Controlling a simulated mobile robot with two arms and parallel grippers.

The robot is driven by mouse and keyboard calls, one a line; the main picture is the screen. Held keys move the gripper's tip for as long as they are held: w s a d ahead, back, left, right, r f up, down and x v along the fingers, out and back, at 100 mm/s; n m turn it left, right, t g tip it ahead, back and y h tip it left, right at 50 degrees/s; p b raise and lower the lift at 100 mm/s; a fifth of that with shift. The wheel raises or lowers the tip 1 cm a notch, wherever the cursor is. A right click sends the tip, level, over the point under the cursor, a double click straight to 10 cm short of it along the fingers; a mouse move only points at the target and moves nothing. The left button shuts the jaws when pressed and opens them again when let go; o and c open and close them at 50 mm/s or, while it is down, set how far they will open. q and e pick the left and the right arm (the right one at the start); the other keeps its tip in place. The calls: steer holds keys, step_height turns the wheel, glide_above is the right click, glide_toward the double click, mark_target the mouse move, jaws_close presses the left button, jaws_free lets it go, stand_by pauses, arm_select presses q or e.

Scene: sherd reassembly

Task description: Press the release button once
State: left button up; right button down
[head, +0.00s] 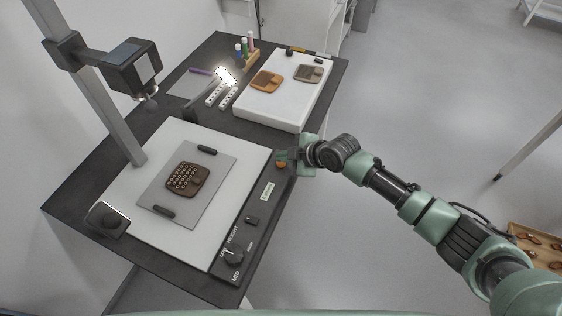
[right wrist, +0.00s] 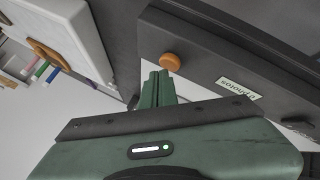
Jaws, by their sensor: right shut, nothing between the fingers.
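The release button is a round orange button (right wrist: 170,62) on the dark control strip of the copy stand, next to a pale label (right wrist: 238,90). It also shows, partly covered by my gripper, in the head view (head: 281,164). My right gripper (right wrist: 156,78) is shut and empty, its green fingertips right beside the button in the right wrist view. In the head view the right gripper (head: 286,156) is at the strip's far end, over the button. I cannot tell whether the tips touch it. My left gripper is not in view.
A camera (head: 133,68) hangs from a post over the white stand base (head: 130,205). A patterned brown sherd (head: 187,179) lies on a grey plate (head: 213,166). A knob (head: 234,257) and switch share the strip. A white tray (head: 270,112) with two sherd pieces stands behind.

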mark_target(284, 164)
steer(key=shift+f+b, duration=0.4)
steer(key=shift+f, duration=0.1)
steer(key=shift+r, duration=0.1)
stand_by(0.5)
steer(key=shift+r+p, duration=0.7)
steer(key=shift+r, duration=0.15)
step_height(284, 164, up, 5)
steer(key=p, duration=0.4)
stand_by(0.6)
